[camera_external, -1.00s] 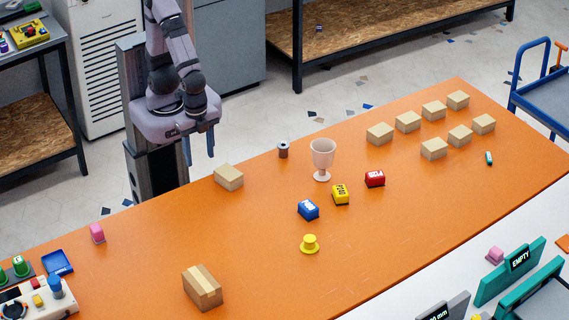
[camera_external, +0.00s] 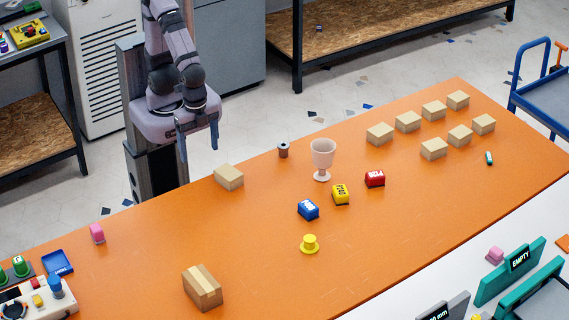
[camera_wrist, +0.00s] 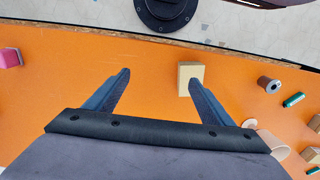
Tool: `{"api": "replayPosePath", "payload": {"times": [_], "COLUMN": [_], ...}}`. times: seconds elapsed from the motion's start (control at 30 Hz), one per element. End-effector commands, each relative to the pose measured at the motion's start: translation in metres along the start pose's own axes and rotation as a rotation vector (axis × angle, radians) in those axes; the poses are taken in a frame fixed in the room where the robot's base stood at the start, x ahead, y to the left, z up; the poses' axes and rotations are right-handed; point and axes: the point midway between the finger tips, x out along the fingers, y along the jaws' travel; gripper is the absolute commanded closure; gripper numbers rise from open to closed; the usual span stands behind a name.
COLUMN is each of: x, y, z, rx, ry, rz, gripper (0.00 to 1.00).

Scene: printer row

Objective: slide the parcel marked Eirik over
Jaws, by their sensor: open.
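Several tan parcels lie on the orange table, and I can read no name on any of them. One parcel (camera_external: 229,178) sits by the table's back edge, just to the right of and below my gripper (camera_external: 198,146) in the external view. In the wrist view this parcel (camera_wrist: 190,73) is at the tip of the right finger; I cannot tell whether they touch, but the gripper appears above it. A larger taped parcel (camera_external: 202,288) stands at the front left. My gripper (camera_wrist: 160,79) is open, with nothing between its fingers.
Several small tan boxes (camera_external: 433,148) stand in rows at the right. The table (camera_external: 140,240) is clear at centre left.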

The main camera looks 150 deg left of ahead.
Motion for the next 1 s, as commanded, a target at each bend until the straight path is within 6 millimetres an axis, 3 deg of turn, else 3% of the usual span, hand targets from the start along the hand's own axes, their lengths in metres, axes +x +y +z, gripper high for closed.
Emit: {"api": "replayPosePath", "payload": {"times": [0.2, 0.47, 0.67, 0.8, 1.0], "x": [-0.029, -0.020, -0.017, -0.019, -0.025], "y": [0.002, 0.038, 0.083, 0.123, 0.175], "z": [-0.005, -0.067, -0.139, -0.203, -0.283], "rx": [0.005, 0.064, 0.116, 0.141, 0.139], "ry": [0.013, 0.163, 0.354, 0.534, 0.794], "rz": [0.005, 0.078, 0.148, 0.193, 0.209], "gripper": [0.24, 0.24, 0.24, 0.24, 0.24]}}
